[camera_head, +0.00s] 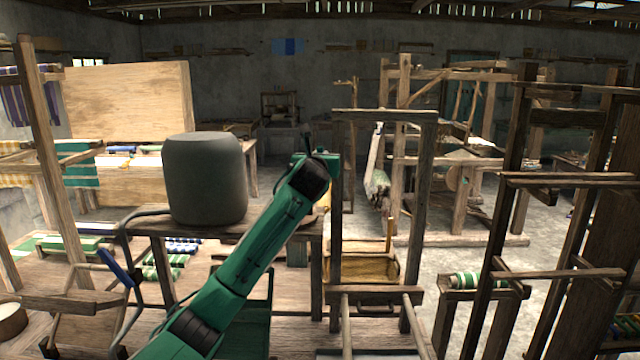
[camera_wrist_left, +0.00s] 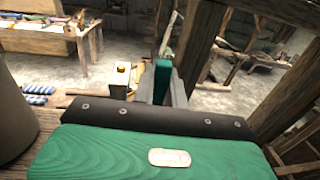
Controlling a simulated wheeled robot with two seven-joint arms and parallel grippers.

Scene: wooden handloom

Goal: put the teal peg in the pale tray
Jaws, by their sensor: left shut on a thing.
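My left arm reaches up from the bottom of the head view, and its wrist end (camera_head: 314,178) is in front of the wooden uprights. In the left wrist view my left gripper (camera_wrist_left: 163,90) is shut on the teal peg (camera_wrist_left: 163,70), which stands upright between the dark fingers. The peg's lower part is hidden by the gripper body. In the head view the fingers and peg cannot be made out clearly. I cannot pick out the pale tray with certainty in either view. My right gripper is not in view.
A large dark grey rounded object (camera_head: 205,180) stands on a wooden table left of my arm. A wooden frame (camera_head: 430,180) rises just right of my wrist, with more dark uprights (camera_head: 500,210) farther right. A yellowish box (camera_head: 365,268) lies low behind the frame. Open floor shows beyond.

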